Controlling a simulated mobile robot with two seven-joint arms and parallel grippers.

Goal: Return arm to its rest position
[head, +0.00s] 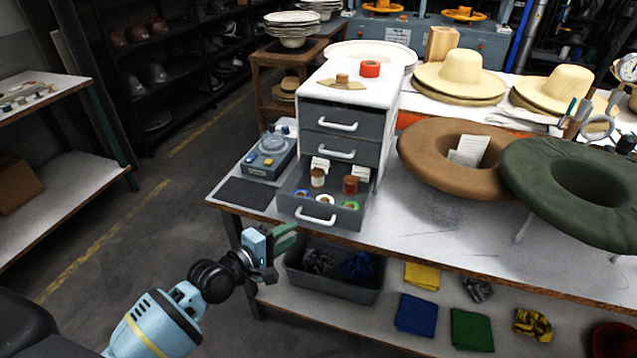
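My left arm comes in from the lower left. Its gripper (286,237) is in front of the workbench (390,240), close to its front left edge and just below the open bottom drawer (318,214) in the picture. I see nothing clearly held in it, but the fingers are too small and angled to tell whether they are open or shut. My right arm and gripper are not in view.
The grey drawer cabinet (391,100) has its bottom drawer pulled out, with spools and tape inside. A grey bin (334,284) sits on the lower shelf near my gripper. Brown (425,165) and green (540,205) padded rings stand to the right. Floor at left is clear.

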